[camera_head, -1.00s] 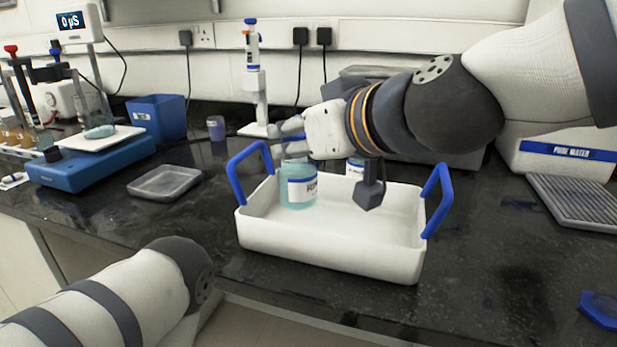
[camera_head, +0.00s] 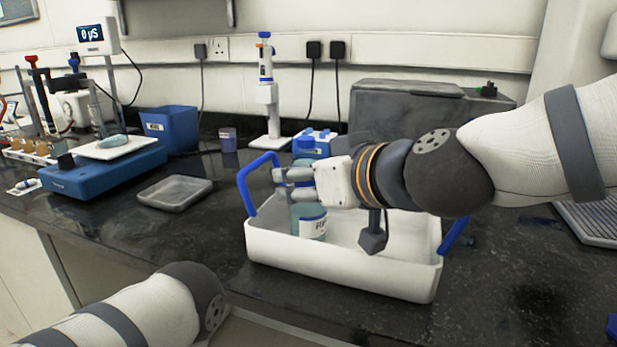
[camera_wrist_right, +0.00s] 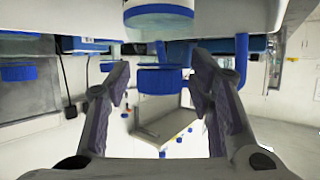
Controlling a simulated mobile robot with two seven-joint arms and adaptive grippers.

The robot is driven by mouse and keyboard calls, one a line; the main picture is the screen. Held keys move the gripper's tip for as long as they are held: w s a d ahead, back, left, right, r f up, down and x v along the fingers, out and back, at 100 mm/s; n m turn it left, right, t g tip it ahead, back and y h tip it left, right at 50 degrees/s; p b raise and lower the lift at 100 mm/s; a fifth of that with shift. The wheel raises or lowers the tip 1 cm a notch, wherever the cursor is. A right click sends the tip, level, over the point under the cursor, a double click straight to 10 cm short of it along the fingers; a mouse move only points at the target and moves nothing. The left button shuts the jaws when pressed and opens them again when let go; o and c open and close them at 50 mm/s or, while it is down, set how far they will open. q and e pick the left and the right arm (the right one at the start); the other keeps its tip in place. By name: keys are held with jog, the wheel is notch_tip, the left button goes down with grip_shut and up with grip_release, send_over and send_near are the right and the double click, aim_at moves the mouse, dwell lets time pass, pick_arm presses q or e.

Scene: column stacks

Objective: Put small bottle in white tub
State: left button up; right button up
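The small bottle (camera_head: 312,226) is teal with a white label and a blue band. It is upright inside the white tub (camera_head: 340,268), near its left end. Its base is hidden behind the tub's front wall, so contact with the floor cannot be told. My right gripper (camera_head: 290,182) is around its top, one finger on each side. In the right wrist view, which is upside down, the bottle's blue cap (camera_wrist_right: 162,80) lies between the fingers of my right gripper (camera_wrist_right: 160,72). My left arm shows at the lower left; its gripper is out of view.
The tub has blue handles (camera_head: 246,186). A blue box (camera_head: 170,128) and a pipette stand (camera_head: 265,100) stand behind. The tub's right half looks free, partly hidden by my arm.

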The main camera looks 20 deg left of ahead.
jog(key=shift+r, duration=0.25)
pick_arm(q)
jog(key=shift+w+r+t+p, duration=0.3)
jog(key=shift+w+r+p, duration=0.45)
jog(key=shift+w+r, duration=0.1)
pick_arm(e)
jog(key=v, duration=1.2)
